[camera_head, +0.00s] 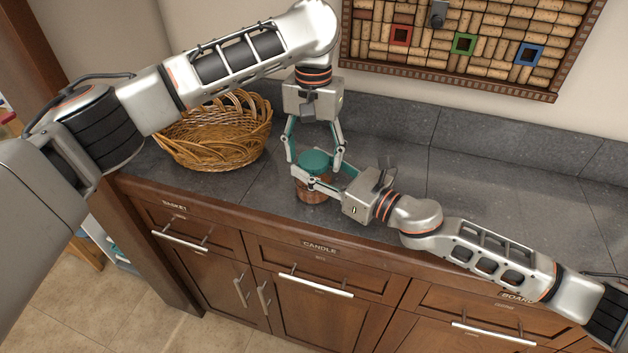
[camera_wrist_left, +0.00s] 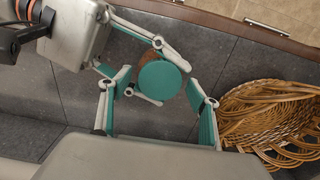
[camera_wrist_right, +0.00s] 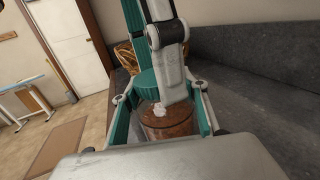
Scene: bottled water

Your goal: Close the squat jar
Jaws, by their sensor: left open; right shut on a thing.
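The squat jar (camera_head: 311,190) stands upright on the grey counter near its front edge, brown through its clear wall. It also shows in the right wrist view (camera_wrist_right: 168,125). A round teal lid (camera_head: 314,160) is at the jar's top, and it shows as a disc in the left wrist view (camera_wrist_left: 160,82). I cannot tell whether the lid is fully seated. My right gripper (camera_head: 328,183) comes from the right and is shut on the jar's body. My left gripper (camera_head: 315,164) points down from above, open, with its fingers on either side of the lid.
A wicker basket (camera_head: 215,130) stands on the counter left of the jar. A cork board (camera_head: 470,45) hangs on the wall behind. The counter (camera_head: 480,180) right of the jar is clear apart from my right arm. Closed drawers (camera_head: 320,265) run below the front edge.

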